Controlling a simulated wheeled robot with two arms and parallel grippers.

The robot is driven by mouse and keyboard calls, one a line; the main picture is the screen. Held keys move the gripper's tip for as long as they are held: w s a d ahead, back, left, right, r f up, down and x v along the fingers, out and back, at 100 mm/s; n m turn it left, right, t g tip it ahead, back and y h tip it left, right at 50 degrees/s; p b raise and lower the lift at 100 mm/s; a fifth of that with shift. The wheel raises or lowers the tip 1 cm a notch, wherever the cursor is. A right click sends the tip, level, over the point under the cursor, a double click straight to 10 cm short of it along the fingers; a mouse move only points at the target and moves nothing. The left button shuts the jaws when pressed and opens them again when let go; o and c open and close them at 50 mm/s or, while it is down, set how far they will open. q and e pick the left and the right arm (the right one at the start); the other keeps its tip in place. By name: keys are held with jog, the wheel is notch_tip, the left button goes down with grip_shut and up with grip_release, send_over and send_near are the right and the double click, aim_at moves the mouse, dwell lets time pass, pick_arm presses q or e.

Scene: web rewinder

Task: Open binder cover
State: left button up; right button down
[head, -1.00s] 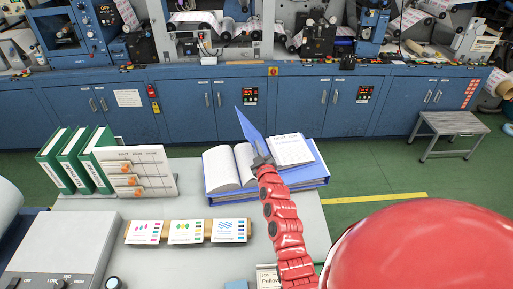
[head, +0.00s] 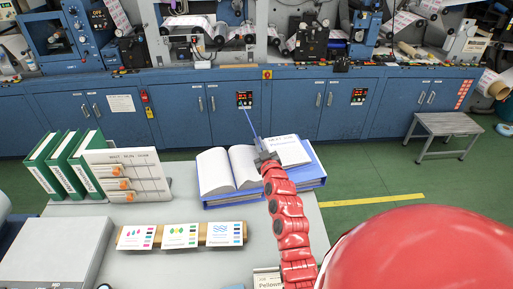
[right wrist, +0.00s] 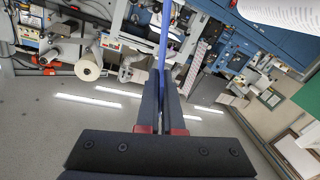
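A blue binder (head: 305,181) lies on the grey table, with curved white pages (head: 215,172) at its left and a flat printed sheet (head: 287,152) at its right. Its blue cover (head: 251,124) stands raised and shows nearly edge-on as a thin strip. My right gripper (head: 264,157) is over the middle of the binder, at the lower end of this strip. In the right wrist view, my right gripper's fingers (right wrist: 164,75) are closed on the blue cover (right wrist: 164,40). My arm hides part of the binder. My left gripper is not in view.
Green binders (head: 65,163) and a white panel with orange knobs (head: 125,175) stand at the table's left. A wooden strip with colour cards (head: 181,235) lies in front. Blue machine cabinets (head: 185,112) stand behind. A grey step stool (head: 447,126) is at the right.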

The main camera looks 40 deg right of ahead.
jog(key=c, duration=1.1)
grip_release()
jog(key=shift+o, duration=0.2)
jog(key=b+v, duration=0.6)
jog(key=v, duration=1.1)
jog(key=shift+s, duration=0.15)
jog(key=shift+a, duration=0.15)
